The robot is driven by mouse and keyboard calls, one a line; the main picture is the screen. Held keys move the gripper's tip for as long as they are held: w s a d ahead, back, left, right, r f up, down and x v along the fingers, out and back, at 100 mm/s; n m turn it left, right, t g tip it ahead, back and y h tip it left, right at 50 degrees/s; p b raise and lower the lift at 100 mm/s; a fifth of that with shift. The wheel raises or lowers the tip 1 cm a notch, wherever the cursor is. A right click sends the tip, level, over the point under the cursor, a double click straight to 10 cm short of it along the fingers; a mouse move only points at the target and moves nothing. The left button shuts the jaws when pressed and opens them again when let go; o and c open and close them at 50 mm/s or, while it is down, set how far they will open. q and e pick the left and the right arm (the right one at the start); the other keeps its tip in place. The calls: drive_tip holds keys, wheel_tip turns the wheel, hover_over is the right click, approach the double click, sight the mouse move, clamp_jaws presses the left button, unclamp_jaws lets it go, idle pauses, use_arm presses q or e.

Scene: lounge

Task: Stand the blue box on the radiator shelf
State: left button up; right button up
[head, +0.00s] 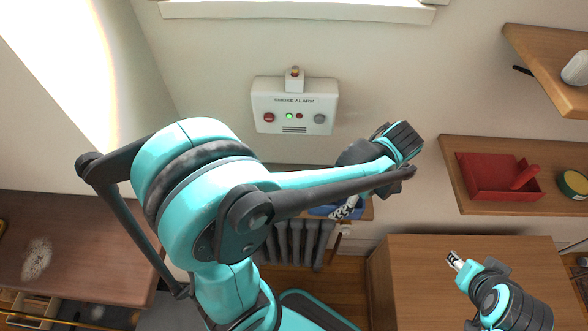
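The blue box (322,211) shows only as a small strip behind my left arm, at the radiator shelf. The wooden radiator shelf (367,212) lies above the grey radiator (298,245) and is mostly covered by my arm. The striped fingertips of my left gripper (345,208) are right beside the box. I cannot tell whether they grip it, or whether the box stands or rests on the shelf. My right gripper (455,259) is over the wooden cabinet, away from the box, with its fingertips close together; its opening is unclear.
A smoke alarm panel (293,106) is on the wall above the shelf. A wooden cabinet top (415,262) is at lower right, a brown desk (85,240) at left.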

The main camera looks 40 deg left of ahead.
use_arm(q)
drive_tip(key=shift+w+r+n, duration=0.15)
drive_tip(key=shift+r+n, duration=0.15)
drive_tip(key=shift+n, duration=0.1)
drive_tip(key=shift+w+a+f, duration=0.1)
drive_tip(key=shift+a+f, duration=0.05)
drive_tip(key=shift+a, duration=0.15)
drive_tip(key=a+f+b, duration=0.1)
drive_tip(key=a+f, duration=0.1)
drive_tip(key=a, duration=0.1)
drive_tip(key=w+a+f+b, duration=0.1)
drive_tip(key=a+f, duration=0.1)
drive_tip(key=a, duration=0.2)
drive_tip(key=a+f+b, duration=0.1)
drive_tip(key=a+f, duration=0.1)
drive_tip(key=a, duration=0.2)
drive_tip(key=shift+w+f+b, duration=0.3)
drive_tip(key=shift+w, duration=0.1)
drive_tip(key=shift+d+f+b, duration=0.1)
drive_tip(key=shift+f+b, duration=0.75)
drive_tip(key=shift+f, duration=1.05)
use_arm(e)
drive_tip(key=shift+w+f, duration=0.15)
drive_tip(key=shift+f, duration=1.1)
drive_tip(key=shift+w+f, duration=0.15)
drive_tip(key=shift+f, duration=1.1)
